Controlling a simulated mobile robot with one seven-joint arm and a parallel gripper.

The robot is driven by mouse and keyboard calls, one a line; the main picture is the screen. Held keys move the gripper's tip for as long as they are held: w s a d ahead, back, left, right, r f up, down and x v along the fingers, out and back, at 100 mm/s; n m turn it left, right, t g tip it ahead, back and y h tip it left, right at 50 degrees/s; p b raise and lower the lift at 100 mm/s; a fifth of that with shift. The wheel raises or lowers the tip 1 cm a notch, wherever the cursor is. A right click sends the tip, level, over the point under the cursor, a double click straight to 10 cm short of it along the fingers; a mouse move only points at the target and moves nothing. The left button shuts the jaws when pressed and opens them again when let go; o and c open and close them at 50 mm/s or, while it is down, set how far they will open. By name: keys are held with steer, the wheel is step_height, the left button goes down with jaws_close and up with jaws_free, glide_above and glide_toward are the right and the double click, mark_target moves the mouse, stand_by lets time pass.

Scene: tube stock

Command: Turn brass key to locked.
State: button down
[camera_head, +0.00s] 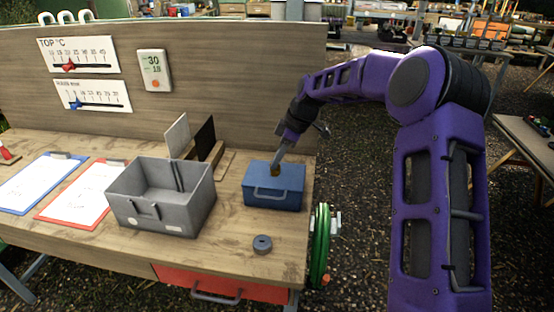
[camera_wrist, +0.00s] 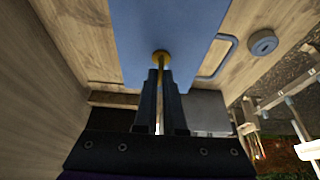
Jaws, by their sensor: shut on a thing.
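The brass key (camera_head: 276,170) stands at the top of the blue metal box (camera_head: 273,194), which sits near the right end of the workbench. In the wrist view the key's round brass base (camera_wrist: 161,57) shows against the blue box lid (camera_wrist: 175,30). My gripper (camera_head: 281,156) reaches down to the box from above. In the wrist view my gripper's two fingers (camera_wrist: 160,78) are closed around the key's narrow shaft. The key's turn position and any lock markings are hidden or too small to tell.
A grey open bin (camera_head: 127,208) stands left of the blue box. A small grey round piece (camera_head: 262,243) lies in front of it. Two clipboards (camera_head: 75,216) lie farther left. A wooden back panel (camera_head: 230,90) rises behind. A green hose reel (camera_head: 320,245) hangs at the bench's right end.

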steer(key=c, duration=1)
jaws_free()
steer(key=v, duration=1.7)
steer(key=shift+r+p, duration=0.2)
steer(key=shift+p, duration=0.2)
